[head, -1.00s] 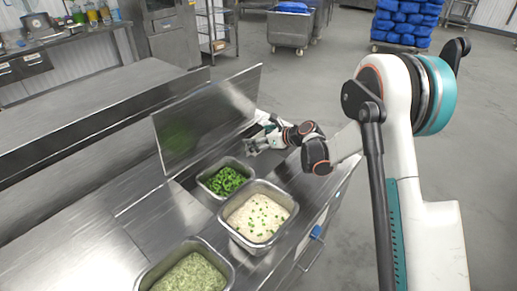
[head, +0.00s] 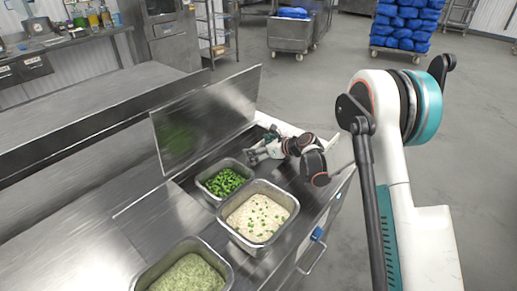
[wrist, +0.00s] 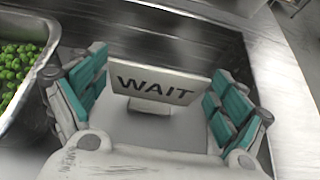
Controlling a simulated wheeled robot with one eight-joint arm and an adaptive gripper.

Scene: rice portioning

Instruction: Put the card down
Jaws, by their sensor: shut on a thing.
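My gripper (wrist: 155,98) is shut on a white card (wrist: 128,76) with "WAIT" printed in dark letters. In the wrist view the card sits between the teal finger pads, its lettering facing the camera and slightly tilted. The card cannot be made out clearly in the head view. I cannot tell whether its lower edge touches the surface.
A metal pan of chopped greens (head: 203,189) stands close to the gripper and shows at left in the wrist view (wrist: 40,72). A pan of rice (head: 291,213) and a pan of pale green food (head: 139,284) stand nearer. An upright metal lid (head: 205,115) is behind.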

